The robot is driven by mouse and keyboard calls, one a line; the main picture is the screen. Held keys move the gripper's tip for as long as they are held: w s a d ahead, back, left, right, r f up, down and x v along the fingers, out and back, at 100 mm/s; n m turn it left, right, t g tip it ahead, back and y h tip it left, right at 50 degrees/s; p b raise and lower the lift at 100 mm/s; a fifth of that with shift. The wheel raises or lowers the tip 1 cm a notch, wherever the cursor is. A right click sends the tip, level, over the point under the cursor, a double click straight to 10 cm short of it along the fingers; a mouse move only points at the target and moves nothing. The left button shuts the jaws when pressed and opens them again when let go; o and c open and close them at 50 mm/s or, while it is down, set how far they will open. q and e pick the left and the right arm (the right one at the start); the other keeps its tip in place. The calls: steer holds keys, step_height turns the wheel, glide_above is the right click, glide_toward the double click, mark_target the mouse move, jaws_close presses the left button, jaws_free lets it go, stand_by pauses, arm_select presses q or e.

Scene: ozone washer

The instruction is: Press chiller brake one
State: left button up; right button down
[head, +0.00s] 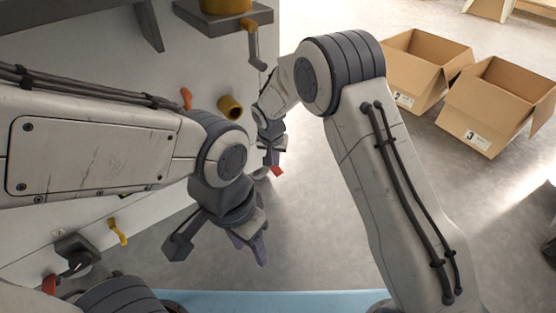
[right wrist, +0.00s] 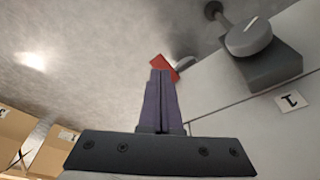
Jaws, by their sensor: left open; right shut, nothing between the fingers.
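A small red lever (head: 277,172) juts out at the edge of the white machine (head: 90,215), just below my right gripper (head: 272,157). In the right wrist view the red lever (right wrist: 164,66) is right at the tips of my shut, empty right gripper (right wrist: 161,75), partly hidden behind them. I cannot tell whether they touch. A grey housing with a round knob (right wrist: 250,38) and a label reading 1 (right wrist: 292,100) are to its right. My left gripper (head: 221,250) is open and empty, hanging lower, in front of the machine.
The machine also carries an orange lever (head: 186,98), a yellow cylinder (head: 230,107), a yellow handle (head: 118,232) and another red part (head: 49,284). Open cardboard boxes (head: 425,68) marked 2 and 3 stand on the floor at right. The grey floor between is clear.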

arm_select(q)
steer(key=shift+r+p, duration=0.4)
steer(key=shift+r, duration=0.4)
arm_select(e)
steer(key=shift+v, duration=1.25)
steer(key=s+d+r+n, duration=0.1)
steer(key=s+d+r, duration=0.4)
steer(key=s+d, duration=0.55)
steer(key=s+d+r+n, duration=0.1)
steer(key=s+d+r, duration=0.5)
steer(key=s+d, duration=0.4)
steer(key=s+a+r+n+g+y+p, duration=0.1)
steer(key=s+a+r+n+p, duration=0.2)
steer(key=s+a+r+p, duration=0.35)
steer(key=s+a+r+n+g+p, duration=0.1)
steer(key=s+a+r+n+p, duration=0.15)
steer(key=r+p, duration=0.6)
steer(key=s+a+r+n+g+y+p, duration=0.1)
steer(key=s+a+r+n+p, duration=0.1)
steer(key=s+a+r+p, duration=0.6)
arm_select(q)
step_height(320, 180, up, 57)
steer(key=p, duration=3.3)
steer(key=shift+f+p, duration=0.2)
steer(key=shift+p, duration=0.1)
arm_select(e)
step_height(320, 180, up, 38)
steer(key=w+d, duration=0.2)
steer(key=shift+w+d, duration=0.15)
steer(key=shift+w, duration=0.25)
